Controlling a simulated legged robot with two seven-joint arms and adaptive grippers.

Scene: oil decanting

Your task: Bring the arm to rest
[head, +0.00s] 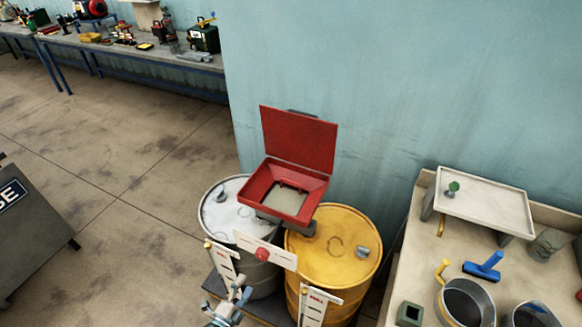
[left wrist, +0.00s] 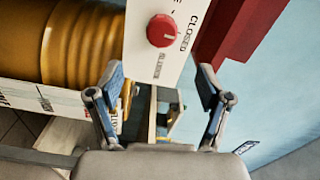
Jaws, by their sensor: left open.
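My left gripper (head: 230,309) shows at the bottom of the head view, in front of the drums and below a white panel with a red knob (head: 262,254). In the left wrist view its two fingers (left wrist: 159,103) stand apart with nothing gripped between them. The red knob (left wrist: 161,30) is ahead of the fingertips there, on the white panel marked CLOSED (left wrist: 187,60), and no finger touches it. My right gripper is not in view.
A red funnel box (head: 314,188) with its lid up sits over a white drum (head: 222,218) and a yellow drum (head: 345,262). A bench (head: 408,262) with a raised tray (head: 490,192), blue tool (head: 484,267) and pots stands right. Open floor (head: 110,160) lies left.

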